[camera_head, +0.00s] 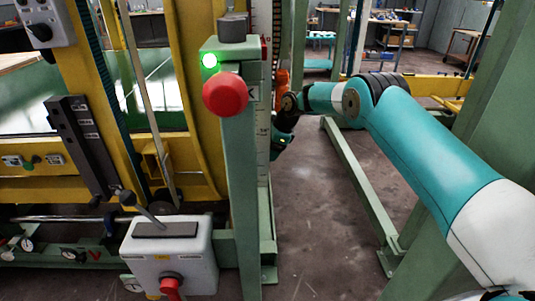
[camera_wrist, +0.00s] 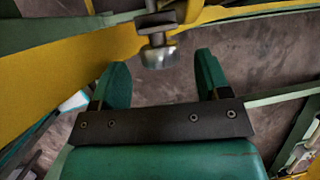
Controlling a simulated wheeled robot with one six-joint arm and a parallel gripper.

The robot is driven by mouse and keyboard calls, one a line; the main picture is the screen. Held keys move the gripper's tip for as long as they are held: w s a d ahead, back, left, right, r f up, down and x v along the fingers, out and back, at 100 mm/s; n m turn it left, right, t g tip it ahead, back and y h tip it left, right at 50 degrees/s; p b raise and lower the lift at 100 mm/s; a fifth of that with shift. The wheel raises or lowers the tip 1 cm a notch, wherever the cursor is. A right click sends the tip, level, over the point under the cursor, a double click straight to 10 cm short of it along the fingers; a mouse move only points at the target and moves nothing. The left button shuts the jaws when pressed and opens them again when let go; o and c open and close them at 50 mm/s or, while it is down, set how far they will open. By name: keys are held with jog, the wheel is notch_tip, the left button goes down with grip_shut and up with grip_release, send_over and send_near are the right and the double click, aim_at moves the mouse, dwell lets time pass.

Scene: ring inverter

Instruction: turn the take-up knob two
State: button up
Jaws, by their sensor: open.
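A metal knob (camera_wrist: 158,53) with a rounded silvery end shows at the top middle of the wrist view, on a shaft beside a yellow beam. I see no label on it, so I cannot tell its number. My gripper (camera_wrist: 161,68) is open, with one green finger on each side of the knob's line. The knob's end lies about level with the fingertips, and I cannot tell the depth between them. In the head view my gripper (camera_head: 283,146) is partly hidden behind a green post, and this knob cannot be made out.
The green post (camera_head: 241,190) carries a red mushroom button (camera_head: 225,94) and a lit green lamp (camera_head: 209,60). A grey box with a lever (camera_head: 168,255) stands at its foot. Yellow framework (camera_head: 205,110) fills the left. Bare floor (camera_head: 325,215) lies right of the post.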

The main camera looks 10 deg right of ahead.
jog(key=shift+x, duration=1.35)
jog(key=c, duration=0.9)
jog(key=shift+r, duration=0.1)
